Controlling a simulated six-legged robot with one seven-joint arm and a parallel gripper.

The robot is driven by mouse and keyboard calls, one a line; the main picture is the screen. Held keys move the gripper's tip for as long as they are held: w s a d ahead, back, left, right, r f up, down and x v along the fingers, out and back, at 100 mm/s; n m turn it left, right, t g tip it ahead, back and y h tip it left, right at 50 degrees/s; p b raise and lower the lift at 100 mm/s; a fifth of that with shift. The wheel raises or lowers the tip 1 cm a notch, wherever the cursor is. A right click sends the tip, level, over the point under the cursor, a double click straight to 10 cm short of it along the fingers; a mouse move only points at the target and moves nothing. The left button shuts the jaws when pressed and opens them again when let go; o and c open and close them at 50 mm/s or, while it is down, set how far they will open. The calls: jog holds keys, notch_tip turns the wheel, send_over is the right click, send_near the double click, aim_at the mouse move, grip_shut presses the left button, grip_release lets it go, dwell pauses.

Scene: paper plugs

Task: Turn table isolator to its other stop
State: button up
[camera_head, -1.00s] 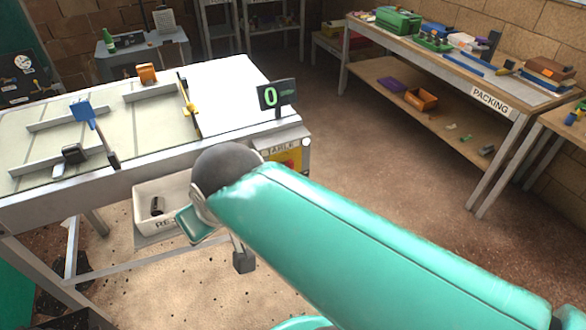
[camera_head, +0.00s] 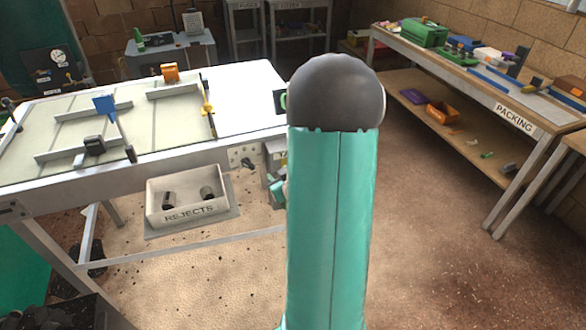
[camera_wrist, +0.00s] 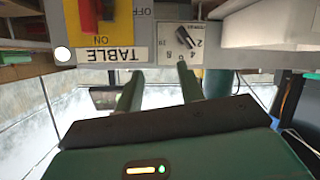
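The table isolator is a red handle (camera_wrist: 88,16) on a yellow plate (camera_wrist: 66,22), upside down at the top left of the wrist view, above the TABLE label (camera_wrist: 112,54). OFF and ON are printed beside the handle, whose top is cut off by the frame edge. My gripper (camera_wrist: 160,72) is open and empty, its two fingers apart below the panel, right of the handle. In the head view my arm hides the isolator; only a bit of my gripper (camera_head: 277,188) shows beside the arm.
A numbered dial (camera_wrist: 187,40) sits right of the label. The white-topped table (camera_head: 245,90) carries rails and levers. A REJECTS bin (camera_head: 190,212) holds dark pieces under it. The PACKING bench (camera_head: 480,100) stands at right, with open floor between.

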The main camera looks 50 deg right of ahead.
jog(key=s+d+f+m+t+h, duration=0.3)
jog(key=s+d+f, duration=0.2)
jog(key=s+f, duration=0.5)
jog(key=r+x, duration=0.2)
jog(key=x, duration=1)
jog(key=shift+d, duration=0.45)
jog(key=shift+r, duration=0.15)
jog(key=shift+c, duration=0.2)
grip_shut()
